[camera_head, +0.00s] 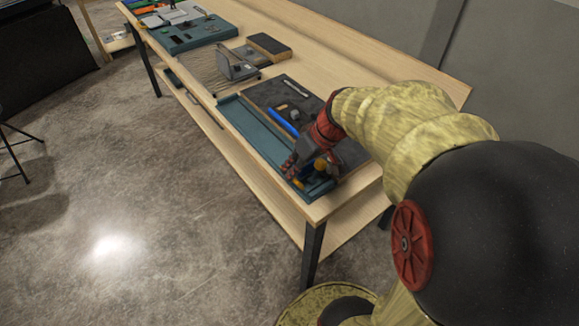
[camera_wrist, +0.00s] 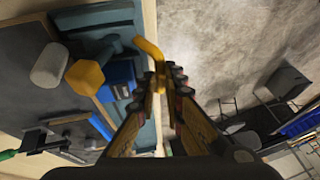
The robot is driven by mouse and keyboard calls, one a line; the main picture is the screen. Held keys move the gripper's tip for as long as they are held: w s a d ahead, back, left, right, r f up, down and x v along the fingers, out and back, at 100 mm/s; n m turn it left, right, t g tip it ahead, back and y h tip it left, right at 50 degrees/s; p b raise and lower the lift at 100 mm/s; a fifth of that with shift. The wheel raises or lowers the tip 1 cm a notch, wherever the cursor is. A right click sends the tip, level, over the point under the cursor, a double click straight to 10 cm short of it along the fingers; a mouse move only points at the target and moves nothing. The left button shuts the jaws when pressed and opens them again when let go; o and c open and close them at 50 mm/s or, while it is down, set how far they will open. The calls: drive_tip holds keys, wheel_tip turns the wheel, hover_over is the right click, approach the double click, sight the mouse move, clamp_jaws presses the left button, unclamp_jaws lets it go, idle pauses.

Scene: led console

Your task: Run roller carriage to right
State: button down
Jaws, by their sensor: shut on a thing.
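The roller carriage (camera_wrist: 118,80) is a blue block on a long teal track (camera_head: 250,135). It sits near the lower right end of the track in the head view, partly hidden by my gripper. A curved yellow handle (camera_wrist: 149,47) reaches out from the carriage side. My gripper (camera_wrist: 163,78) is shut on this handle, with a fingertip on each side of it. In the head view my gripper (camera_head: 303,168) is low over the track's near end. A yellow faceted knob (camera_wrist: 85,76) and a grey roller-like cylinder (camera_wrist: 49,65) are beside the carriage.
A dark mat (camera_head: 284,94) beside the track holds a blue bar (camera_head: 283,121) and small tools. A grey bracket (camera_head: 236,68), a dark box (camera_head: 268,45) and a teal console (camera_head: 188,34) stand farther along the wooden table (camera_head: 330,48). Open floor lies left.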

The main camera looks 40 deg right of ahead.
drive_tip(key=shift+s, duration=0.15)
drive_tip(key=c, duration=2.2)
unclamp_jaws()
drive_tip(key=shift+s, duration=0.2)
drive_tip(key=shift+o, duration=0.2)
drive_tip(key=shift+w, duration=0.1)
drive_tip(key=v, duration=1.2)
